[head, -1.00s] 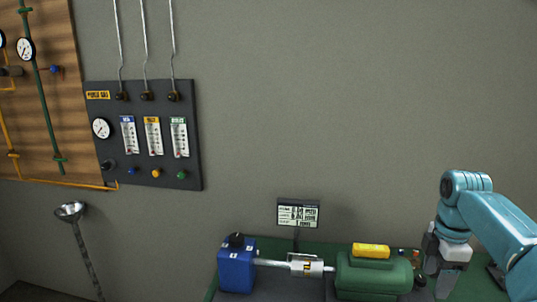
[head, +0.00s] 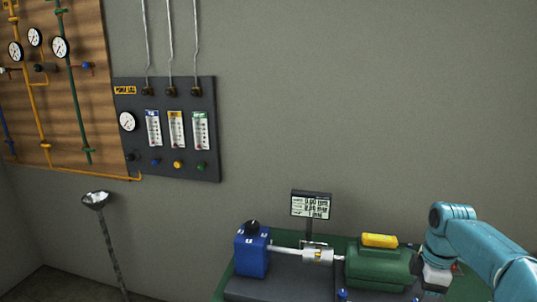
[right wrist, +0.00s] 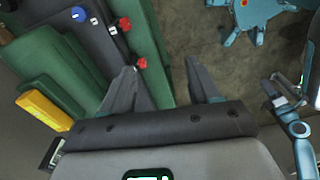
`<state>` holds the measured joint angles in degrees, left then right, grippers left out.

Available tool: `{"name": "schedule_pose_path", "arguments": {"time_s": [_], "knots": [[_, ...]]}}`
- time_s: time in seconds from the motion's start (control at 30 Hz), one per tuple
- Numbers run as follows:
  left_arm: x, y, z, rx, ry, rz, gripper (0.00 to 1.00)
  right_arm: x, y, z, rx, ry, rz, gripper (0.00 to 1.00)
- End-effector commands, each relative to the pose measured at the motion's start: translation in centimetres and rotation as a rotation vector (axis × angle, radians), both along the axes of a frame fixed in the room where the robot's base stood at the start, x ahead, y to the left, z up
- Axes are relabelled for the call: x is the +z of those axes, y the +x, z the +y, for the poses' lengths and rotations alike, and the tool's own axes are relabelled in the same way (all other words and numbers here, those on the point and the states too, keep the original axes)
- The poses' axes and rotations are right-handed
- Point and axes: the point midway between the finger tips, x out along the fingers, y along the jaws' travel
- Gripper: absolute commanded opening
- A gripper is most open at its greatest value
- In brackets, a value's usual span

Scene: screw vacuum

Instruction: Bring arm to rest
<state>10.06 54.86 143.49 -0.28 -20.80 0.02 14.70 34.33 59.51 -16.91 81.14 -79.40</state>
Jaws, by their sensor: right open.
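My right arm comes in from the right in the head view, over the right end of the bench. My right gripper (head: 432,290) hangs beside the green motor housing (head: 368,269), its tips partly cut off by the picture's lower edge. In the right wrist view the right gripper (right wrist: 163,75) is open, with nothing between its two fingers. The bench machine has a blue box (head: 251,256), a silver shaft section (head: 318,254) and a yellow block (head: 380,240) on the green housing.
A small display (head: 311,206) stands behind the machine. A dark gas panel (head: 195,88) and a wooden board (head: 88,30) with gauges hang on the wall. A metal funnel stand (head: 97,199) is at left. Red knobs (right wrist: 125,23) lie near the gripper.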

Motion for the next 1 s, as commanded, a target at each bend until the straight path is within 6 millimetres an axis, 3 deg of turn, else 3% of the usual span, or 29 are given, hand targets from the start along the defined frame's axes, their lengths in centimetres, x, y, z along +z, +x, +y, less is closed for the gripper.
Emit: {"name": "schedule_pose_path", "arguments": {"time_s": [0.27, 0.37, 0.47, 0.6, 0.7, 0.8, 0.9, 1.0], "knots": [[-0.4, 0.0, 0.0, 0.001, 0.0, 0.001, 0.43, -10.6, 0.8, 6.2, -0.168, 0.083, 0.004, 0.61], [-0.6, 0.0, 0.0, 0.0, 0.0, 0.001, 0.43, -16.2, -0.4, 10.0, -0.285, 0.136, 0.02, 0.61], [-0.9, 0.0, 0.0, 0.0, 0.0, 0.0, 0.43, -22.4, -3.4, 14.9, -0.459, 0.201, 0.052, 0.61], [-1.2, 0.0, 0.0, 0.0, 0.0, 0.0, 0.43, -29.3, -10.4, 21.3, -0.756, 0.271, 0.124, 0.61], [-1.4, 0.0, 0.0, 0.001, 0.0, 0.0, 0.43, -32.1, -16.2, 24.6, -0.974, 0.292, 0.179, 0.61], [-1.6, 0.0, 0.0, 0.0, 0.0, 0.001, 0.43, -33.1, -20.9, 26.3, -1.147, 0.292, 0.217, 0.61], [-1.7, 0.0, 0.0, 0.0, 0.0, 0.0, 0.43, -33.3, -23.8, 27.1, -1.259, 0.287, 0.236, 0.61], [-1.7, 0.0, 0.0, 0.0, 0.0, 0.0, 0.43, -33.3, -24.9, 27.3, -1.31, 0.285, 0.241, 0.61]]}}
